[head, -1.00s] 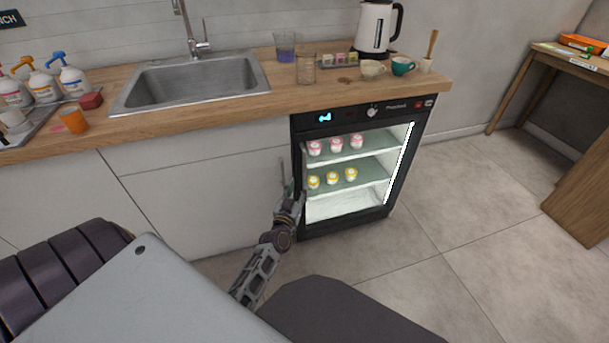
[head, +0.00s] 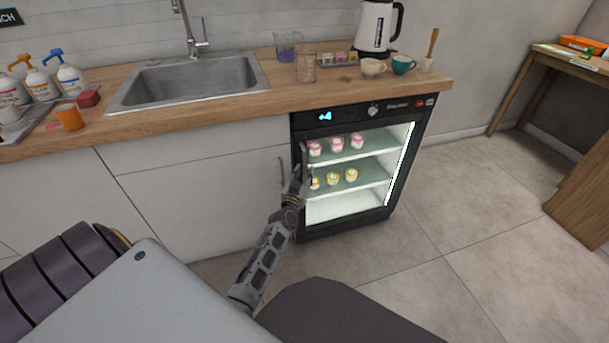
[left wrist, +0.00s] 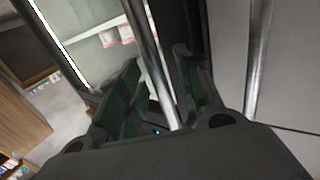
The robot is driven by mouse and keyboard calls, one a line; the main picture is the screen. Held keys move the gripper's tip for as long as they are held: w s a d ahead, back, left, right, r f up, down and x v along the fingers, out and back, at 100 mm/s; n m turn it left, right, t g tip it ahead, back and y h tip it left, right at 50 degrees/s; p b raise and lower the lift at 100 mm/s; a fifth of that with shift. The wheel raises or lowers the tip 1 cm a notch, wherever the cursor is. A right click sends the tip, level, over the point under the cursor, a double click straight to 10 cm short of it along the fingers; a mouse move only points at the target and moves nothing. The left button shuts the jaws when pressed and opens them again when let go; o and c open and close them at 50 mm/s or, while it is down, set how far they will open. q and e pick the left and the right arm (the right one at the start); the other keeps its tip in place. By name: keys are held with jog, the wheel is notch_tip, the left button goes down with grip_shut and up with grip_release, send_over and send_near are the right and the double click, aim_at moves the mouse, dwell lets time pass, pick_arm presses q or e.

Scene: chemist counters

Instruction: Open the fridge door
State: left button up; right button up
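The small black fridge (head: 345,229) stands under the counter, its glass-fronted door closed. Its thin vertical handle (head: 304,154) is at the door's left edge and shows as a metal bar in the left wrist view (left wrist: 149,50). My left gripper (head: 300,177) is at the handle's lower part. In the left wrist view, the handle runs between its two green-padded fingers (left wrist: 160,92). The fingers stand apart, with a visible gap beside the bar, so they look open around it. The handle's lower end is hidden by the gripper. My right gripper is not in view.
A white cabinet (head: 210,195) adjoins the fridge on the left; its metal handle (left wrist: 260,55) is close beside my left gripper. Pink- and yellow-topped jars stand on the fridge shelves (head: 362,178). Floor (head: 405,265) in front of the fridge is clear. A wooden table (head: 545,62) stands far right.

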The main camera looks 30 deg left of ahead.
pick_arm(q)
jog(key=shift+w+a, duration=0.1)
jog(key=shift+w, duration=0.2)
grip_shut()
dwell(0.4)
